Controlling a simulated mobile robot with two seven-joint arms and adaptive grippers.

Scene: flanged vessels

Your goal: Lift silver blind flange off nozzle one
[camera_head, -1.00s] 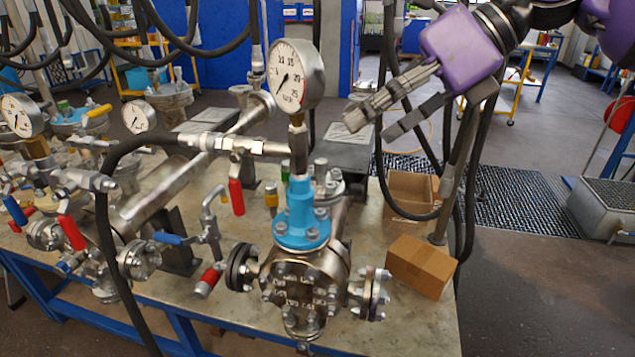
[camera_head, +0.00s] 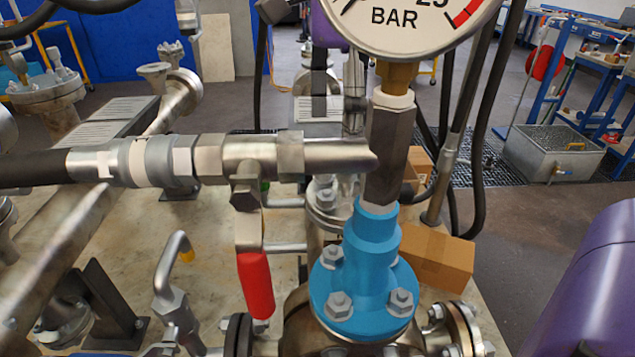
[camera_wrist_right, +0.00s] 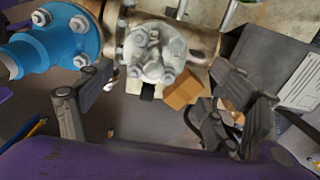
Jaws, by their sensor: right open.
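A silver bolted flange (camera_wrist_right: 152,50) sits on a metal nozzle in the upper middle of the right wrist view. In the head view a silver bolted flange (camera_head: 326,200) shows partly behind the gauge stem; I take it to be the same one. A blue flange (camera_head: 365,280) with a pressure gauge stands in front of it, and blue also shows at left in the wrist view (camera_wrist_right: 55,45). My right gripper (camera_head: 336,112) points down behind the gauge, its fingers apart and empty, above the silver flange. In the wrist view its fingers (camera_wrist_right: 160,85) spread either side. My left gripper is out of view.
The pressure gauge (camera_head: 405,20) and a hose with metal fitting (camera_head: 150,160) cross close in front. A red-handled valve (camera_head: 255,285) hangs beside the blue flange. Cardboard boxes (camera_head: 430,258) stand at right on the bench. Black hoses hang behind them.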

